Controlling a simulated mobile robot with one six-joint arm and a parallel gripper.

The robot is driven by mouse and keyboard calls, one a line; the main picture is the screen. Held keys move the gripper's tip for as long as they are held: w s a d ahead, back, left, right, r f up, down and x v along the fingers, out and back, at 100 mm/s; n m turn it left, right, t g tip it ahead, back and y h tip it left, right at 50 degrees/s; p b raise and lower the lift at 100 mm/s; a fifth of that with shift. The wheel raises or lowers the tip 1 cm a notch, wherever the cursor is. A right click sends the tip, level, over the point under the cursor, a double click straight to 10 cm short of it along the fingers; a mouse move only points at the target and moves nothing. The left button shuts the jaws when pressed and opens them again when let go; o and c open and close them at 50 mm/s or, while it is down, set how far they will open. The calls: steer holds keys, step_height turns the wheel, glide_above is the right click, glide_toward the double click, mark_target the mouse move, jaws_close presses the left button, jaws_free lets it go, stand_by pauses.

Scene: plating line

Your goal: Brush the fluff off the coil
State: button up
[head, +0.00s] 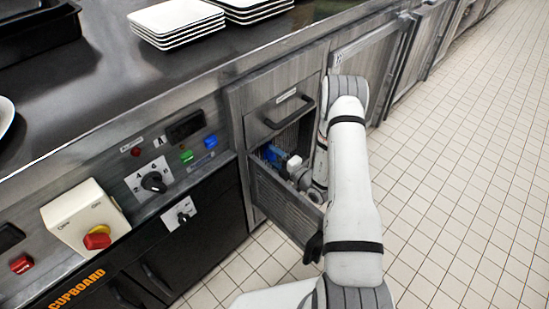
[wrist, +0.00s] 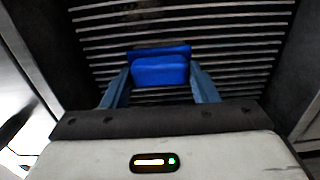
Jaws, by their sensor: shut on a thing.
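My gripper (wrist: 160,84) is shut on a blue block-shaped thing, which looks like the brush (wrist: 160,70), held between its two blue-grey fingers. The coil (wrist: 180,18) fills the wrist view behind it as dark and pale horizontal fins. The brush is in front of the coil; I cannot tell whether it touches. I cannot make out fluff clearly on the fins, and the part behind the brush is hidden. In the head view, my gripper (head: 293,163) and the blue brush (head: 272,153) are inside the open compartment under the counter, partly hidden by my arm.
A drawer front with a handle (head: 291,112) is above. Control knobs and a red switch (head: 97,237) are to the left. Stacked plates (head: 177,22) stand on the counter. The tiled floor (head: 450,170) at right is clear.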

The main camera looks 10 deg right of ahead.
steer(key=w+d+r+b, duration=0.1)
steer(key=w+d+b, duration=0.1)
steer(key=w+d, duration=0.65)
steer(key=shift+s+a+r+p, duration=0.15)
steer(key=shift+s+a+p, duration=1.65)
steer(key=shift+s+a, duration=2.6)
steer(key=shift+w, duration=0.1)
steer(key=shift+p+v, duration=0.45)
steer(key=shift+v, duration=2.55)
steer(key=shift+d, duration=0.1)
